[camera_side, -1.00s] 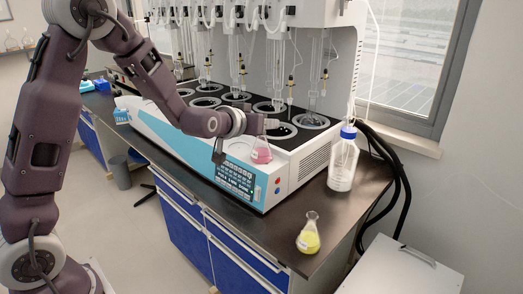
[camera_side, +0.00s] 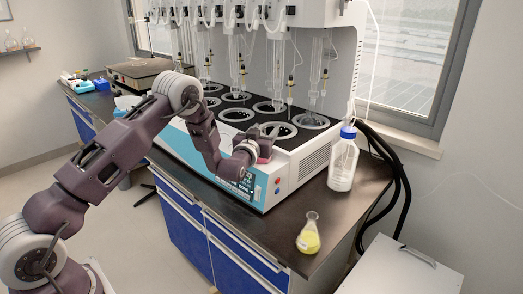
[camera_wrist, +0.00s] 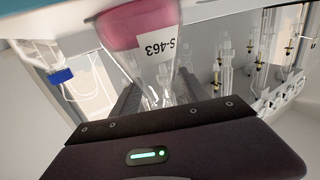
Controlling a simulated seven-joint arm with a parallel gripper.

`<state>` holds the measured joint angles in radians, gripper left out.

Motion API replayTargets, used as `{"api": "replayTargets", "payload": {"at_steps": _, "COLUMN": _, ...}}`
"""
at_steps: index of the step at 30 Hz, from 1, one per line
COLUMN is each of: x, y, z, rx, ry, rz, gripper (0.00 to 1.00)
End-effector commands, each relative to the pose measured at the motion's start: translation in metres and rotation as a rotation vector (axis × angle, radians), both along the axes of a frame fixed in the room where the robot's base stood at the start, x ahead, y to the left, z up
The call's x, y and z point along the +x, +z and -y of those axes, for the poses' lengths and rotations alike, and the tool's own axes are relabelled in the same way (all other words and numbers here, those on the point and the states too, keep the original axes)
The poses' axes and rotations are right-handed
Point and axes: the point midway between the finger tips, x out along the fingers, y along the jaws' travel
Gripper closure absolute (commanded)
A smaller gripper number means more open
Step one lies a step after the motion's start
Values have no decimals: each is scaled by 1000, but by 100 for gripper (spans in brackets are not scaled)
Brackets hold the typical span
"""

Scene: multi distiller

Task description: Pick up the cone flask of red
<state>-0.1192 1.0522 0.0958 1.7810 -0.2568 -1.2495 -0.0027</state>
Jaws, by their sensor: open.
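The cone flask of red liquid (camera_wrist: 138,27) shows large in the wrist view, upside down in the picture, with a white label reading S-463. Its clear neck lies between the two dark fingers of my gripper (camera_wrist: 158,90). The fingers are open, and contact with the glass cannot be made out. In the side view my gripper (camera_side: 260,143) is over the front right of the distiller and hides most of the flask; only a small pink-red part (camera_side: 263,160) shows beneath it. A second cone flask, with yellow liquid (camera_side: 308,239), stands on the bench at the front right.
The distiller (camera_side: 310,160) has several round heating wells and hanging glassware behind my gripper. A clear bottle with a blue cap (camera_side: 342,168) stands to its right and also shows in the wrist view (camera_wrist: 62,76). The dark bench top (camera_side: 285,215) is clear between distiller and yellow flask.

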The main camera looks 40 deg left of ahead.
Motion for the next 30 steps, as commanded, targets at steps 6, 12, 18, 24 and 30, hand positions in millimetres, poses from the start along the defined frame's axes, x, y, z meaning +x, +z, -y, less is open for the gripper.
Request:
{"api": "replayTargets", "payload": {"at_steps": 6, "x": 0, "y": 0, "z": 0, "rx": 0, "ry": 0, "rz": 0, "gripper": 73}}
{"api": "replayTargets", "payload": {"at_steps": 12, "x": 0, "y": 0, "z": 0, "rx": 0, "ry": 0, "rz": 0, "gripper": 100}}
{"api": "replayTargets", "payload": {"at_steps": 18, "x": -1, "y": 0, "z": 0, "rx": 0, "ry": 0, "rz": 0, "gripper": 100}}
{"api": "replayTargets", "payload": {"at_steps": 24, "x": 0, "y": 0, "z": 0, "rx": 0, "ry": 0, "rz": 0, "gripper": 100}}
{"api": "replayTargets", "payload": {"at_steps": 30, "x": 0, "y": 0, "z": 0, "rx": 0, "ry": 0, "rz": 0, "gripper": 100}}
